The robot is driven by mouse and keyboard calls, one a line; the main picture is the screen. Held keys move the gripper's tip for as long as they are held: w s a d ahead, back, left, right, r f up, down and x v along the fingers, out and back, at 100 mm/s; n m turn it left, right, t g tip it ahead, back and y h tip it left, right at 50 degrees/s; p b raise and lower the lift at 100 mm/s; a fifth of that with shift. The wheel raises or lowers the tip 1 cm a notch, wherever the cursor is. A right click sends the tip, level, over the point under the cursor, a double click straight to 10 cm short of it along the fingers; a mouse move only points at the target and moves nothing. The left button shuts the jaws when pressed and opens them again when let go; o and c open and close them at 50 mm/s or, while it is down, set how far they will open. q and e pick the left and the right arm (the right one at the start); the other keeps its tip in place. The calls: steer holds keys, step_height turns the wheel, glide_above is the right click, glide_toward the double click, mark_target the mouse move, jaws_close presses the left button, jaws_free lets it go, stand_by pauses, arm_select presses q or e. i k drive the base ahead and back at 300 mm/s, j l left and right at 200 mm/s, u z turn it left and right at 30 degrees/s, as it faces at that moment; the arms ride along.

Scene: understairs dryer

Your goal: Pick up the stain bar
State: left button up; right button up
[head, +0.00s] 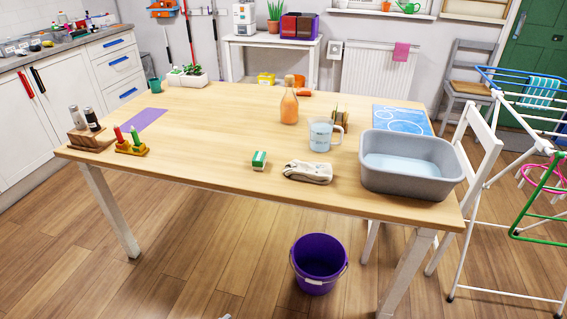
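A small green and white block (259,159), which looks like the stain bar, lies on the wooden table (215,125) near the middle of its front edge. It lies apart from its neighbours, with bare wood around it. A folded whitish cloth (307,173) lies a little to its right. Neither of my grippers can be made out; only a tiny pale tip shows at the bottom edge, too small to identify.
A grey basin (411,165) with water stands at the table's right end. A measuring jug (321,134) and orange bottle (289,104) stand behind the block. Bottles in holders are at left. A purple bucket (318,264) stands on the floor under the front edge.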

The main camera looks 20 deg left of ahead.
mark_target(259, 161)
steer(key=i+j+z, duration=0.15)
steer(key=j+z, duration=0.3)
steer(key=j, duration=0.8)
steer(key=j+z, duration=0.45)
steer(key=j, duration=0.75)
